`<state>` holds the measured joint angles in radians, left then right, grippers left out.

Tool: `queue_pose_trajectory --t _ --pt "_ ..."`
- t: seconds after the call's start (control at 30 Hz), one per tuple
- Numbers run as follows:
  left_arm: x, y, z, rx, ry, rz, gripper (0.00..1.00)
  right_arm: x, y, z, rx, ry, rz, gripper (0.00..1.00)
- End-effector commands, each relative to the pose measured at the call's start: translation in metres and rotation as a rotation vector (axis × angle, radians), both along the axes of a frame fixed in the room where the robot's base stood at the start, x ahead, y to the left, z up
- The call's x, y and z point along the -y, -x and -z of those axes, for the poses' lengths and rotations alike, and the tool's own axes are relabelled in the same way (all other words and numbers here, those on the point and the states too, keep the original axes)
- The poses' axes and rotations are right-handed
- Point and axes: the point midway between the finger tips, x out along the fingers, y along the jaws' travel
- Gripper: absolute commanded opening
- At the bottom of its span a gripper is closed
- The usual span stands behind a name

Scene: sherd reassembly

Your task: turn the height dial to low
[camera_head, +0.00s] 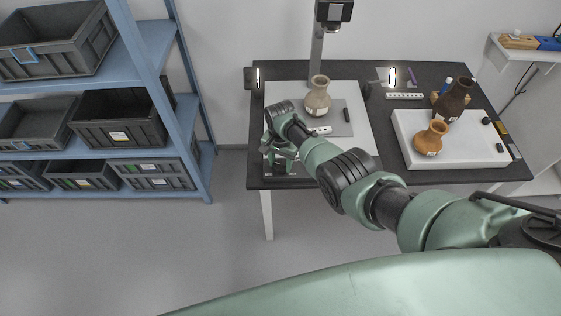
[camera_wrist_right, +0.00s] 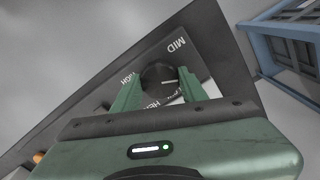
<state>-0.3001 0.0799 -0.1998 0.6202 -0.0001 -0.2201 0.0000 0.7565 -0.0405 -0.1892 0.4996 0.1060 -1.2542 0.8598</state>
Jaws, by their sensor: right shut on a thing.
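The height dial (camera_wrist_right: 158,76) is a dark round knob on a dark panel (camera_wrist_right: 205,62) in the right wrist view. White lettering around it reads MID and HIGH, and part of HEIGHT shows below. A short pale line on the knob points right in the picture, close to the right finger; the lettering there is hidden. My right gripper (camera_wrist_right: 158,88) is shut on the dial, one green finger on each side. In the head view my right gripper (camera_head: 279,158) is at the front left of the dark table, and the dial cannot be made out. My left gripper is not in view.
The dark table (camera_head: 315,180) carries a pale vase (camera_head: 318,98) on a grey mat, a camera post (camera_head: 316,58), and a white tray (camera_head: 403,141) with two brown vases. A blue shelf (camera_head: 150,88) with grey crates stands left, with open floor between.

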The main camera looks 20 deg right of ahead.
Motion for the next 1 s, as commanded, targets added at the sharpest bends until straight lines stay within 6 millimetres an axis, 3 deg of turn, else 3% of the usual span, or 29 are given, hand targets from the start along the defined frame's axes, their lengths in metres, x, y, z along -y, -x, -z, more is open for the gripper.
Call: queue_pose_trajectory --t 1.0 --pt "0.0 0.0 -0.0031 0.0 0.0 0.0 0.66 0.0005 -0.0019 -0.0016 0.005 0.0 0.924 0.02"
